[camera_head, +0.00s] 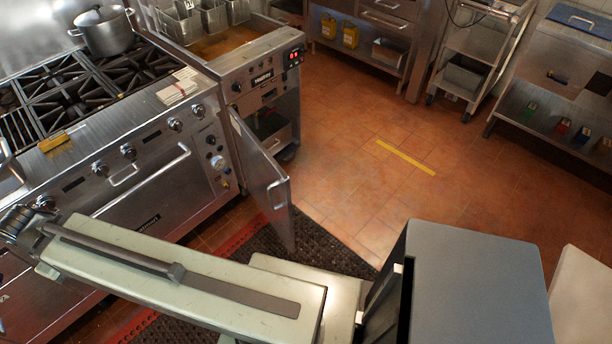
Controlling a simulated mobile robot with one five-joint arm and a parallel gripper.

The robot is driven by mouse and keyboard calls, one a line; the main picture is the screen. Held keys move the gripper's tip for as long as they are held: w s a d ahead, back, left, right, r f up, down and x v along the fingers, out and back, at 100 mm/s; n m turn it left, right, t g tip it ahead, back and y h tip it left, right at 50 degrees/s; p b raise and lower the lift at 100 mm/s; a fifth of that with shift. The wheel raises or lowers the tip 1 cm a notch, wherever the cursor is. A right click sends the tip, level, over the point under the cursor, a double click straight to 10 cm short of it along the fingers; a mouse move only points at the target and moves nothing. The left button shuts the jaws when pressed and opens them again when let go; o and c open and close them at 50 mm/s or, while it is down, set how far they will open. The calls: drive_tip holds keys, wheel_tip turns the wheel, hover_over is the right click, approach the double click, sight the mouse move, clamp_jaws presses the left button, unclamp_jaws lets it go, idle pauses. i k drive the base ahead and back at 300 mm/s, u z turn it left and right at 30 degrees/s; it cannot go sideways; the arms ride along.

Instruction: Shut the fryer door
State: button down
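The fryer (262,75) stands at upper centre, right of the range, with baskets in its top and a control panel with a red display. Its steel door (262,178) is open. It is hinged at the left side of the cabinet and swung out toward me, with a handle (277,196) near its free edge. The cabinet interior (268,125) shows behind it. My pale arm link runs across the lower left to a metal joint at the left edge. My gripper is not in view, so its state is hidden.
The range (130,150) with burners and a pot (104,30) fills the left. A dark mat (315,248) lies below the door. Tiled floor (350,165) is clear to the right. A wheeled cart (478,55) and counters line the back.

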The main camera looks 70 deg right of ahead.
sight(266, 182)
drive_tip(key=z, duration=1.85)
drive_tip(key=i, duration=0.55)
drive_tip(key=z, duration=0.05)
drive_tip(key=k, duration=0.5)
drive_tip(key=u, duration=2.5)
drive_tip(key=i, duration=0.6)
drive_tip(key=z, duration=1)
